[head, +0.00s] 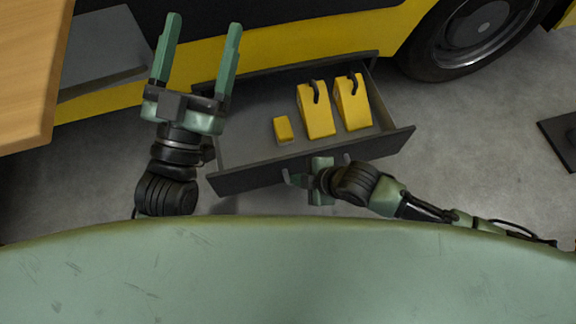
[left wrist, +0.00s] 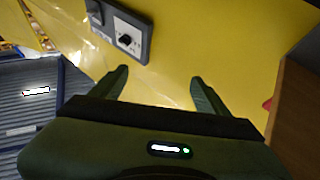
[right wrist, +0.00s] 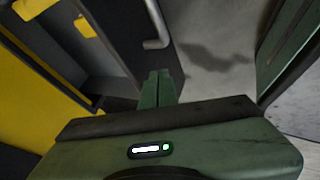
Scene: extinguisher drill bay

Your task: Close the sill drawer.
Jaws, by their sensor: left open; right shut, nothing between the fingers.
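The sill drawer (head: 240,158) is a dark grey tray pulled out from under the yellow vehicle. Its front panel (head: 385,144) faces me, and part of the handle shows beside my right gripper. My right gripper (head: 321,178) is shut and empty at the middle of the front panel, seen from above. In the right wrist view its closed fingers (right wrist: 160,88) are near the grey bar handle (right wrist: 156,42) on the dark front panel (right wrist: 125,35); contact is unclear. My left gripper (head: 205,23) is open and empty, beyond the drawer's left end. It faces the yellow bodywork in the left wrist view (left wrist: 160,85).
The drawer holds two yellow wedge blocks (head: 316,112) (head: 352,105) with black handles and a small yellow block (head: 283,129). A wooden surface (head: 30,70) is at left, a wheel (head: 470,35) at upper right. A grey box with a black knob (left wrist: 124,30) is on the yellow panel.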

